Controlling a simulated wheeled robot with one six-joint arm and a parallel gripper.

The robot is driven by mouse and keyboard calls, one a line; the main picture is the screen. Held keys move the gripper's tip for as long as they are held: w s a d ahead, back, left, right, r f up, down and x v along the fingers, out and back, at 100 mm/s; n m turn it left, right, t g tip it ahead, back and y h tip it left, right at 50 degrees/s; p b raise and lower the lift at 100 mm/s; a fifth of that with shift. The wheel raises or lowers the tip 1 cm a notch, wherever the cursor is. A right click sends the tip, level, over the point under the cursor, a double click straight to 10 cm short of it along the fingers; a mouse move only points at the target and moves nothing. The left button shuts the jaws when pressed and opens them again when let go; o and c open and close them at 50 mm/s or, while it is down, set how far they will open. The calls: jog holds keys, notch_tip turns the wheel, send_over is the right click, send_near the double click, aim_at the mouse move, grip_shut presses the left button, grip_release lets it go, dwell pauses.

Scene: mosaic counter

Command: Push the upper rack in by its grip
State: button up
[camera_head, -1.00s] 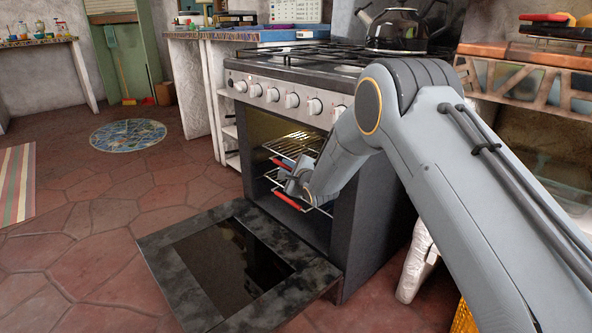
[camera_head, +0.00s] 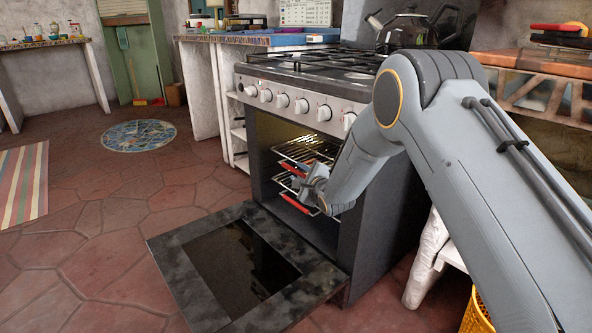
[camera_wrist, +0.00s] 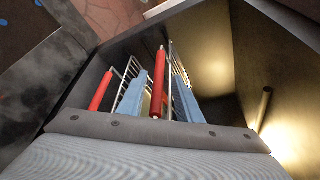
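The oven's upper rack (camera_head: 301,147) shows inside the open oven, with a red grip (camera_head: 291,168) at its front. In the wrist view this red grip (camera_wrist: 157,80) appears between my two blue-grey fingers, with a narrow gap on each side. My gripper (camera_head: 299,183) is at the rack fronts in the oven mouth and is open; the wrist view shows its fingers (camera_wrist: 160,98) apart. The lower rack's red grip (camera_head: 297,204) lies below, and in the wrist view that grip (camera_wrist: 100,91) is to the left, outside the fingers. My gripper hides part of the racks.
The oven door (camera_head: 245,268) is folded down in front, below my gripper. The oven's side walls stand close around the racks. A kettle (camera_head: 405,30) stands on the stove top. A yellow basket (camera_head: 477,314) is at lower right.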

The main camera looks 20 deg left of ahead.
jog(key=p+v, duration=0.1)
jog(key=v, duration=0.3)
jog(key=shift+s+d+r, duration=0.1)
jog(key=shift+s+d, duration=0.05)
jog(key=shift+s, duration=0.1)
